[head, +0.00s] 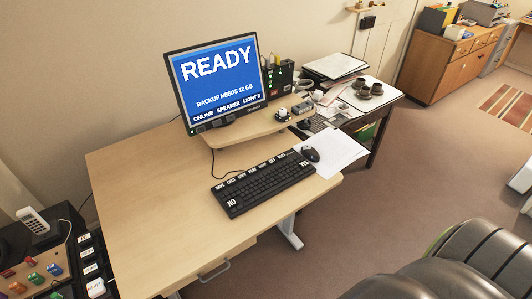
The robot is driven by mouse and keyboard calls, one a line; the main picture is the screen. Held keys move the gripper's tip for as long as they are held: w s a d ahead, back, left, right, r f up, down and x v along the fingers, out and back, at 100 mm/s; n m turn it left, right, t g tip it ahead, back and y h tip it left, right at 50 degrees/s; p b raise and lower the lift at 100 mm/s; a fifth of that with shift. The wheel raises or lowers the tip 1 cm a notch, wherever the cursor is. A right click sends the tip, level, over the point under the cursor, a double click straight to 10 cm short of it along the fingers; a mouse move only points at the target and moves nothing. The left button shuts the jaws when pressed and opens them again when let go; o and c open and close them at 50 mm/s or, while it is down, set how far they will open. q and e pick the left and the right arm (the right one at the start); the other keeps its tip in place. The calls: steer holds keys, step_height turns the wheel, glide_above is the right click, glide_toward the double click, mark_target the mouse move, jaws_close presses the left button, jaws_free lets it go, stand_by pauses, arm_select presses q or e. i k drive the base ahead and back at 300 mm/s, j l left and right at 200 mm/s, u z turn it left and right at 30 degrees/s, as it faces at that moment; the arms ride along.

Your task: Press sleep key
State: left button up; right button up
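A black keyboard (262,183) lies on the wooden desk in front of the monitor. A row of small white labels runs along its back edge, too small to read surely, so I cannot tell which key is the sleep key. Larger white labels read NO at its front left corner and YES at its right end. The monitor (219,80) is lit blue and reads READY, BACKUP NEEDS 12 GB, ONLINE, SPEAKER, LIGHT 3. Neither of my grippers is in view.
The desk (150,215) is clear left of the keyboard. A mouse (310,154) lies on paper (338,153) at its right. A raised shelf (238,132) stands behind the keyboard. Coloured buttons are at lower left (36,278). A dark padded chair (450,275) is at lower right.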

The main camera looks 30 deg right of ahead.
mark_target(264, 165)
steer(key=l+z, duration=0.2)
steer(key=z, duration=0.65)
